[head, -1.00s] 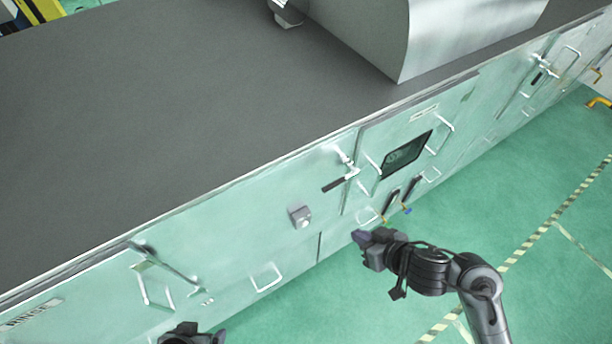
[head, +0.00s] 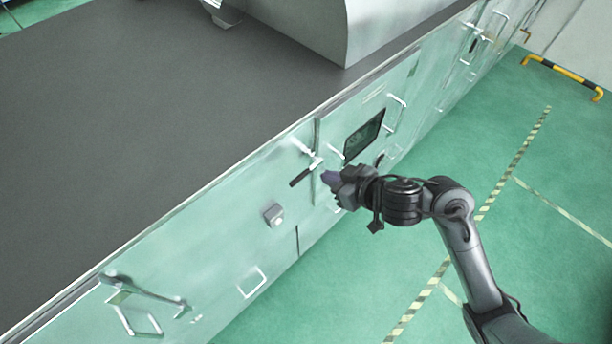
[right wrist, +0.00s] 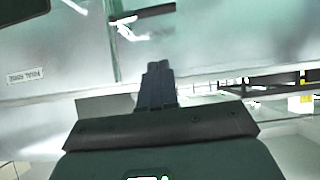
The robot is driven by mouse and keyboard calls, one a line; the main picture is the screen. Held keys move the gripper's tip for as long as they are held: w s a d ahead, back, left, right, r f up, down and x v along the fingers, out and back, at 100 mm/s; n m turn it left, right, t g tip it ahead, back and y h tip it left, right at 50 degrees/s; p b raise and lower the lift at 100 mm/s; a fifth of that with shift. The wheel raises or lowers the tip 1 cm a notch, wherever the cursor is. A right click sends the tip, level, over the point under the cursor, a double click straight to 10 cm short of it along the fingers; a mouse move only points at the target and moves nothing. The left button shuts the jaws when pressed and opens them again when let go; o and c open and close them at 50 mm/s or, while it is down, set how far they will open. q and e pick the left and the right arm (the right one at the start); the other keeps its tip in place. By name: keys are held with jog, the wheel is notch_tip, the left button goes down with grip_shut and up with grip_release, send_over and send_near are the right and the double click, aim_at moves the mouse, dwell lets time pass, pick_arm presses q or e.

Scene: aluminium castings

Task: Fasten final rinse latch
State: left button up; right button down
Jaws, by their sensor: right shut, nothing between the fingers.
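The latch (head: 314,163) has a light metal body and a black handle (head: 299,178), beside a vertical door seam on the pale green machine front. The handle points down and left in the head view. In the right wrist view the latch (right wrist: 130,33) and its black handle (right wrist: 155,12) lie beyond my fingertips. A small label plate (right wrist: 25,76), apparently reading "FINAL RINSE", shows there too. My right gripper (head: 329,180) is shut and empty, just right of and below the latch, apparently not touching it. Its closed fingers (right wrist: 158,72) show in the wrist view. My left gripper is out of view.
A dark window (head: 364,135) with pale handles is right of the latch. A grey box (head: 274,214) sticks out left of it. Another lever (head: 145,291) is at lower left. The green floor (head: 450,150) is open, with a yellow-black barrier (head: 563,76) far right.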

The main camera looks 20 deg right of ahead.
jog(key=b, duration=0.3)
send_over(308, 171)
jog(key=s+a, duration=0.2)
jog(key=s, duration=0.2)
notch_tip(308, 171, down, 6)
jog(key=shift+w+f+b, duration=0.2)
jog(key=shift+f, duration=0.65)
jog(key=shift+w+f+b, duration=0.2)
jog(key=shift+f, duration=0.6)
